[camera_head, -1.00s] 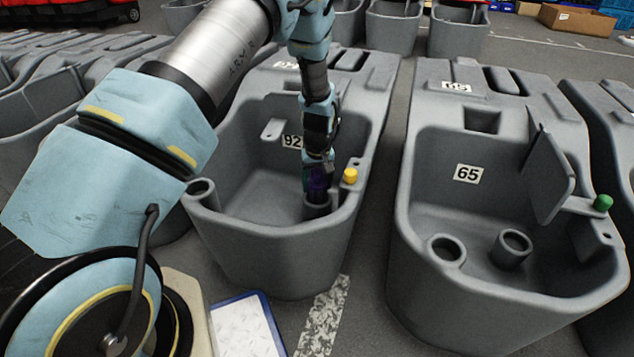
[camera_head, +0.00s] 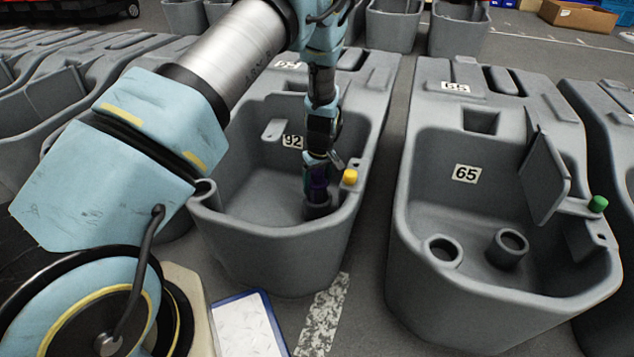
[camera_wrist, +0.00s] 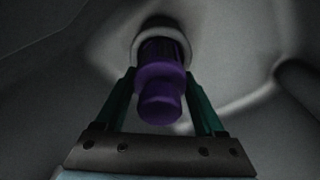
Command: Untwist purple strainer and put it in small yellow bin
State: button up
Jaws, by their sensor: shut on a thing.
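The purple strainer (camera_head: 318,190) sits at the top of the round grey port (camera_head: 318,209) inside the tank labelled 92 (camera_head: 292,142). In the wrist view the strainer (camera_wrist: 161,80) points down into the pale ring of the port (camera_wrist: 162,33). My gripper (camera_head: 318,178) reaches down into the tank from above. Its green fingers (camera_wrist: 160,85) lie on both sides of the strainer and are shut on it. The fingertips are partly hidden behind the strainer. No small yellow bin can be made out.
A yellow cap (camera_head: 350,176) sits on the tank's right rim, close beside my gripper. The tank walls surround the gripper. Another grey tank (camera_head: 505,285), labelled 65, stands to the right. A blue-edged clipboard (camera_head: 248,326) lies in front.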

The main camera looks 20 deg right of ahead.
aim_at(317, 170)
jog(key=o, duration=1.5)
jog(key=shift+o, duration=0.2)
jog(key=shift+r+p, duration=3)
jog(key=shift+r, duration=0.55)
jog(key=shift+m+p, duration=0.4)
jog(key=shift+m, duration=0.9)
